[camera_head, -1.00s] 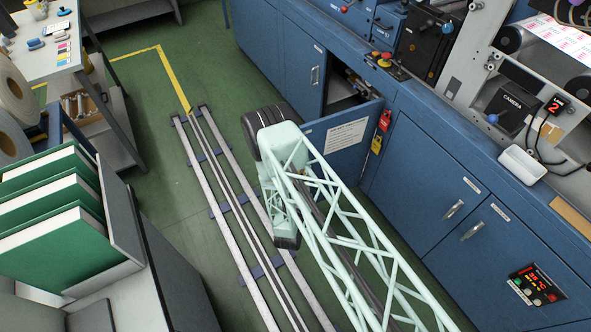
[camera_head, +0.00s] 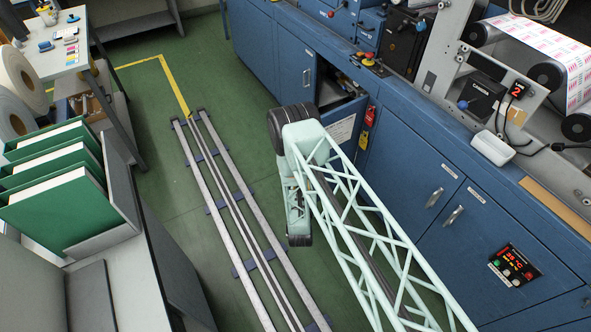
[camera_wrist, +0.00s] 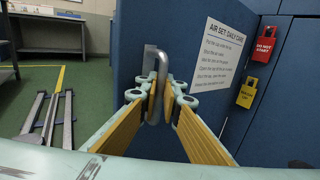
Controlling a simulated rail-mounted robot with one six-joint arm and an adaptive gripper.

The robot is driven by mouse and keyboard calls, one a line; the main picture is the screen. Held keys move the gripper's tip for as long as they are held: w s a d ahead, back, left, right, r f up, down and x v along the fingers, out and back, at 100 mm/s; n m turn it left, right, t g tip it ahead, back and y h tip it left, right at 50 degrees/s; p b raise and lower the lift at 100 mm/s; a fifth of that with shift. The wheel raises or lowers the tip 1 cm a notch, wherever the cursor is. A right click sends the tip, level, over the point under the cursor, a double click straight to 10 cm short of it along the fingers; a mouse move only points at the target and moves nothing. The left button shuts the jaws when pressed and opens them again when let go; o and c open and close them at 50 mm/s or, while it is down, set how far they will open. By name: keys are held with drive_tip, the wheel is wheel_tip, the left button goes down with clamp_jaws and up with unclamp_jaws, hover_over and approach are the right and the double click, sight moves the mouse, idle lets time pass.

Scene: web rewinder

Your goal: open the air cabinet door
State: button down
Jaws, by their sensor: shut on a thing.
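The blue air cabinet door (camera_head: 342,128) stands swung out from the blue machine front, partly hidden behind my arm in the head view. Its dark opening (camera_head: 333,86) shows behind it. In the wrist view the door (camera_wrist: 218,118) fills the middle and carries a white printed card (camera_wrist: 216,54). A grey bar handle (camera_wrist: 156,62) stands upright on the door. My gripper (camera_wrist: 161,106) is shut on the lower part of this handle, with a yellow-lined finger on each side. In the head view my arm hides the fingertips and handle.
Red and yellow tags (camera_wrist: 264,46) hang on the cabinet front right of the door. Floor rails (camera_head: 215,170) run left of my arm over clear green floor. A shelf of green binders (camera_head: 60,190) stands at the left.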

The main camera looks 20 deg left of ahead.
drive_tip(key=shift+s, duration=0.2)
idle(0.4)
drive_tip(key=c, duration=2.9)
unclamp_jaws()
drive_tip(key=shift+o, duration=0.4)
drive_tip(key=shift+d, duration=0.1)
drive_tip(key=v, duration=1.2)
